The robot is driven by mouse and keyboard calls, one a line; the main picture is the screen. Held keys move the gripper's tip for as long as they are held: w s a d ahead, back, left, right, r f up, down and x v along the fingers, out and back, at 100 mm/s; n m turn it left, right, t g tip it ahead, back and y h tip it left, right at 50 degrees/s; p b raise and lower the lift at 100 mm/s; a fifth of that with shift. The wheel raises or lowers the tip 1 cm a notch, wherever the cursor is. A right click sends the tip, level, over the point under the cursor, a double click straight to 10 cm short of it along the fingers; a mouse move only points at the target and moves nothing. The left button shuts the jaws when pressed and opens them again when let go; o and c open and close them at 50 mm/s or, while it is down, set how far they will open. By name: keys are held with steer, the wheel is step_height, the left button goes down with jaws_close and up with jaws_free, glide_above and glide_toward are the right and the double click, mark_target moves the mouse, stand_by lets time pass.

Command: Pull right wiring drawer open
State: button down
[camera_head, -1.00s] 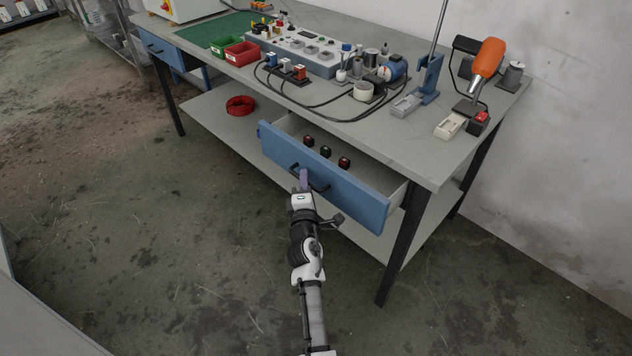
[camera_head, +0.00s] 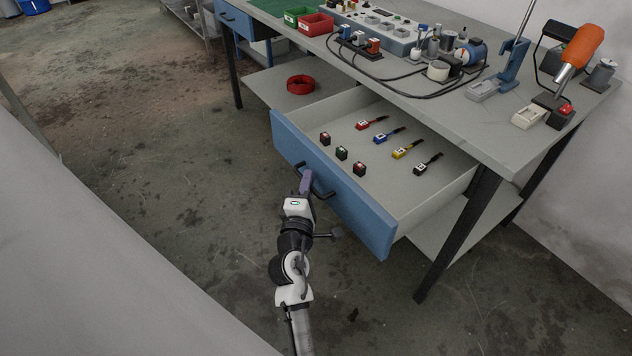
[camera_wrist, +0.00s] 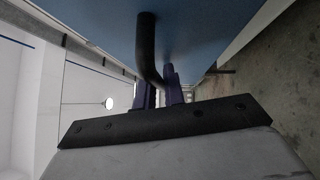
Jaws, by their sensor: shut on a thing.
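The right wiring drawer (camera_head: 330,182) has a blue front and stands well open under the workbench. Its black bar handle (camera_head: 322,190) is on the front. My gripper (camera_head: 306,182) is at the handle's left part, with its purple fingers shut on it. In the wrist view, the fingers (camera_wrist: 160,92) close around the dark handle (camera_wrist: 147,50) close to the blue drawer front (camera_wrist: 190,30). Inside the drawer lie several small black blocks with coloured tops (camera_head: 341,153) and several connectors with leads, red, blue, yellow and black (camera_head: 401,153).
The grey workbench (camera_head: 490,125) carries bins, a power panel, cables and an orange-handled tool (camera_head: 580,46). A red ring (camera_head: 300,85) lies on the lower shelf. A black table leg (camera_head: 462,235) stands right of the drawer. The floor before the drawer is clear.

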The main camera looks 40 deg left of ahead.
steer(key=shift+s+a, duration=0.15)
steer(key=shift+s, duration=0.05)
steer(key=c, duration=1.8)
jaws_free()
steer(key=shift+o, duration=0.2)
